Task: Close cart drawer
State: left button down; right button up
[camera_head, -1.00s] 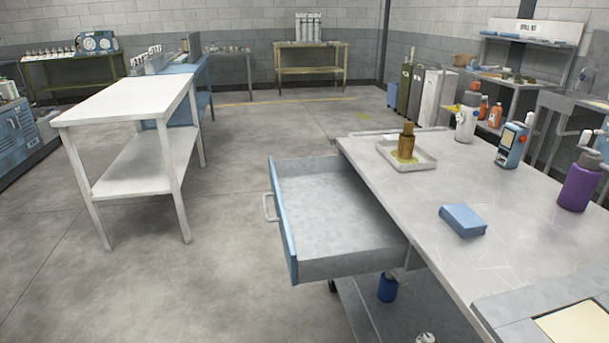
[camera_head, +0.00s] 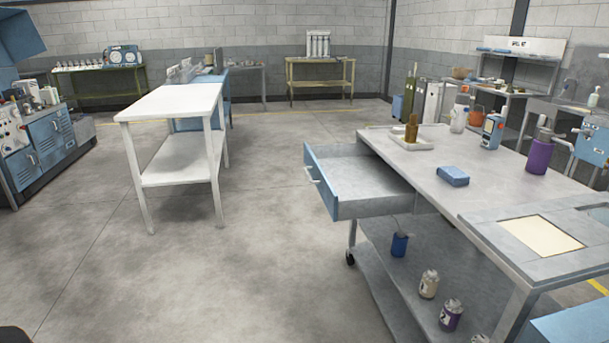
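The cart (camera_head: 415,166) is a grey metal worktop on legs with a lower shelf, at the right of the head view. Its drawer (camera_head: 362,205) is pulled out to the left from under the worktop. The drawer has a blue front (camera_head: 320,182) with a pale bar handle (camera_head: 311,174), and its inside looks empty. Neither of my grippers shows in the view.
A tray (camera_head: 408,142) with a brown bottle, a blue block (camera_head: 452,176) and a purple container (camera_head: 538,156) stand on the cart. Several cans sit on its lower shelf. A white table (camera_head: 172,104) stands to the left. The floor (camera_head: 250,240) between is clear.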

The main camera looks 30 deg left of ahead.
aim_at(352, 181)
jog(key=u, duration=0.8)
jog(key=i, duration=0.7)
jog(key=u, duration=0.55)
jog(key=i, duration=0.9)
jog(key=z, duration=0.65)
jog(key=k, duration=0.3)
jog(key=u, duration=0.35)
jog(key=i, duration=0.85)
jog(key=z, duration=0.7)
